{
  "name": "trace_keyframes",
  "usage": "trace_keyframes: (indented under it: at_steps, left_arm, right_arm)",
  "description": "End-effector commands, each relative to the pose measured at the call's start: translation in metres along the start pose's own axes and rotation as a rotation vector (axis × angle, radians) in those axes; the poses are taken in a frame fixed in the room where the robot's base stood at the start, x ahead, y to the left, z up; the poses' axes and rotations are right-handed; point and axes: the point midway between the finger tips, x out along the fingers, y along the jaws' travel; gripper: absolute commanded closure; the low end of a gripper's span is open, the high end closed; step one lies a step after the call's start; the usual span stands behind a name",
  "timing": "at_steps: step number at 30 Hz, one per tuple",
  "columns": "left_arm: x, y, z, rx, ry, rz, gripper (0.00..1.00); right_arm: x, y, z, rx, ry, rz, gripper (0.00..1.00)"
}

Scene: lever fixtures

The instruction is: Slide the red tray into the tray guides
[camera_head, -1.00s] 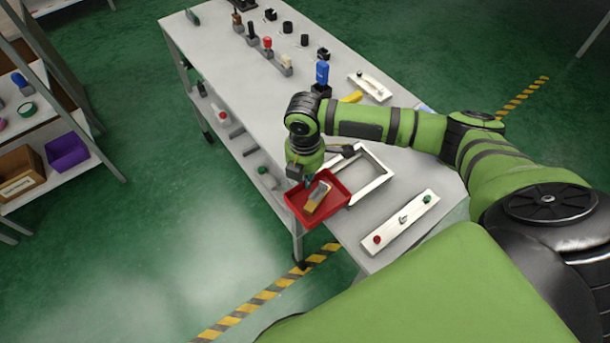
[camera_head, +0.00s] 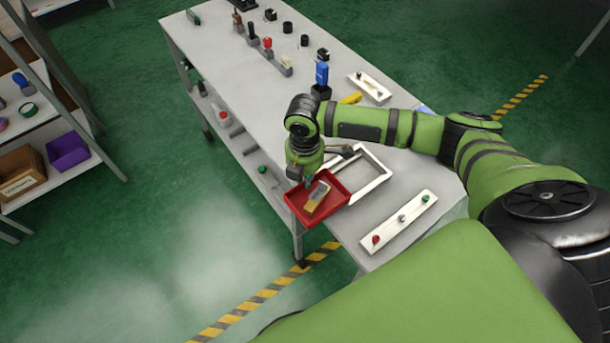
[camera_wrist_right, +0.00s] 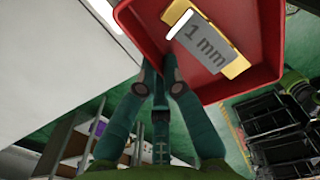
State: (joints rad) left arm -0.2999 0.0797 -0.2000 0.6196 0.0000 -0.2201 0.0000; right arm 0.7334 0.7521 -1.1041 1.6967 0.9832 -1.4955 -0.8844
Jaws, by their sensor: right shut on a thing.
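The red tray (camera_head: 323,213) is at the table's near-left edge, partly out past it, and carries a yellow and grey block (camera_head: 316,197). In the right wrist view, the block reads "1 mm" inside the tray (camera_wrist_right: 258,30). My right gripper (camera_head: 309,183) is at the tray's far-left side. In the right wrist view, its fingers (camera_wrist_right: 160,86) are closed together at the tray's rim. The white tray guides (camera_head: 374,181) form a frame on the table, just right of the tray. I cannot tell whether tray and guides touch. My left gripper is not in view.
A white panel with red and green knobs (camera_head: 398,222) lies on the near right of the table. A blue-handled fixture (camera_head: 322,75) and several small fixtures stand farther back. A shelf with a purple bin (camera_head: 68,152) is at the left.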

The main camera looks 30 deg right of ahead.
Motion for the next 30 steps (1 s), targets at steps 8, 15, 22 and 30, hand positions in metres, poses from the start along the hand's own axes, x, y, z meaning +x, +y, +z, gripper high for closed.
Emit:
trace_keyframes:
  at_steps: [8,15,22,30]
  left_arm:
    - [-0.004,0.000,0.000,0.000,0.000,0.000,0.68]
    - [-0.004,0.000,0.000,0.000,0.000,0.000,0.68]
    - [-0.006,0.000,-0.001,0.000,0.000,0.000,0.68]
    - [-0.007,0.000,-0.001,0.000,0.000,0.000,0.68]
  right_arm:
    - [0.000,0.000,0.000,-0.001,0.000,0.001,1.00]
    - [0.000,0.000,0.001,0.000,0.000,0.000,1.00]
    - [0.000,0.000,0.007,0.002,0.000,-0.001,1.00]
    - [0.000,0.000,0.013,0.001,0.001,-0.001,1.00]
